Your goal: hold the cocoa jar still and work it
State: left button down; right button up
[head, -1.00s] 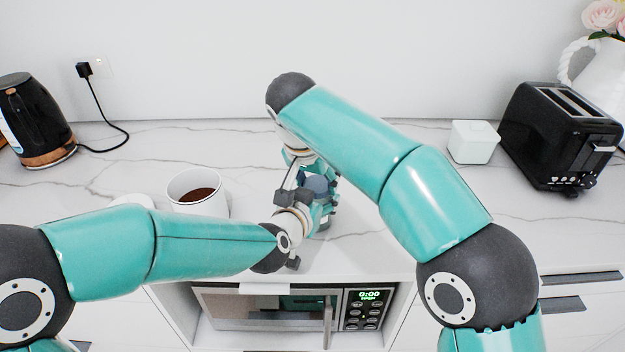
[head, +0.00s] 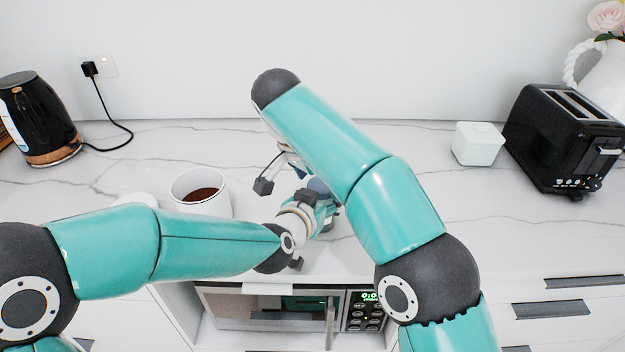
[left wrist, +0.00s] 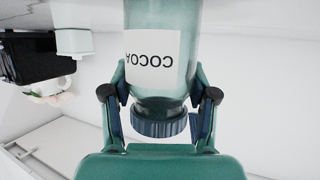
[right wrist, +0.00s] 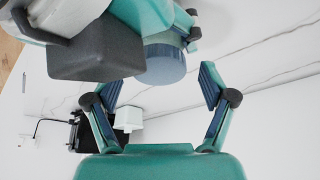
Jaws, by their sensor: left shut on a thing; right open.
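The cocoa jar (left wrist: 155,85) is greenish, with a white COCOA label and a blue ribbed lid (left wrist: 158,122); it appears upside down in the left wrist view. My left gripper (left wrist: 160,95) is shut on it, one finger on each side near the lid end. In the head view the jar's blue lid (head: 317,187) shows partly, behind my left wrist. In the right wrist view the lid (right wrist: 163,64) lies beyond the fingers of my right gripper (right wrist: 150,88), which is open and apart from it. My right arm hides most of that gripper in the head view.
A white mug of brown powder (head: 203,196) stands left of the jar. A kettle (head: 38,118) is far left; a white canister (head: 478,144) and black toaster (head: 563,140) stand right. A microwave (head: 270,308) sits below the counter. Bare counter lies right of my right arm.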

dwell(0.3)
pick_arm(q)
jog(key=shift+c, duration=1.2)
grip_release()
jog(key=v, duration=1.2)
jog(key=shift+a+f, duration=0.1)
